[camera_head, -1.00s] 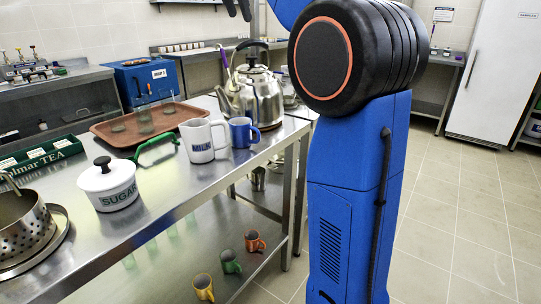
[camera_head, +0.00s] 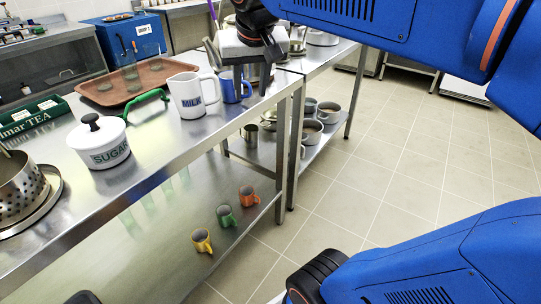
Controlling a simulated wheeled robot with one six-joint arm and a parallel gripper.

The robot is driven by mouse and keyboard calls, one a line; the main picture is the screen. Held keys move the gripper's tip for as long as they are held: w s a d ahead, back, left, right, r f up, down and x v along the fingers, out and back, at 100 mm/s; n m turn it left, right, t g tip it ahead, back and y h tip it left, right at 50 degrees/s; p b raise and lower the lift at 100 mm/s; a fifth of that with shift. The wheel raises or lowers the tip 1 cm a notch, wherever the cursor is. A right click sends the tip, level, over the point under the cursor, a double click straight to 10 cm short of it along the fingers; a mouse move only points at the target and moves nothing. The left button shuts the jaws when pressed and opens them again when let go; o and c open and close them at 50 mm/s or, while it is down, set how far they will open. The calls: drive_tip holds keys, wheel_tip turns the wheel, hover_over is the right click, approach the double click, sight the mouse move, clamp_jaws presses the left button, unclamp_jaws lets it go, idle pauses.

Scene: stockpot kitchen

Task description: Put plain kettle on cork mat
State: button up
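The plain kettle (camera_head: 212,52) is a steel kettle on the far end of the steel counter. Most of it is hidden behind my gripper, and only a strip near its spout shows at the left. My gripper (camera_head: 252,84) points down in front of the kettle, above and close to the blue mug. Its two dark fingers look spread apart, with nothing seen between them. I cannot tell whether it touches the mug or kettle. I do not see the cork mat.
A blue mug (camera_head: 229,88), a milk jug (camera_head: 189,97) and a sugar pot (camera_head: 98,143) stand along the counter. A brown tray (camera_head: 103,97) with glasses lies behind. Mugs, including an orange one (camera_head: 248,196), stand on the shelf below. The floor at right is clear.

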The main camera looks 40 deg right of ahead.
drive_tip(key=s+a+f+n+y, duration=0.1)
drive_tip(key=s+f+n, duration=0.1)
drive_tip(key=s+f, duration=0.4)
drive_tip(key=s+a+f+n, duration=0.1)
drive_tip(key=s+a+f, duration=0.1)
drive_tip(key=s+f, duration=0.5)
wheel_tip(320, 180, down, 6)
drive_tip(key=shift+a+f+n+y, duration=0.2)
drive_tip(key=shift+a+n+y, duration=0.05)
drive_tip(key=shift+n+y, duration=0.15)
drive_tip(key=shift+s, duration=0.1)
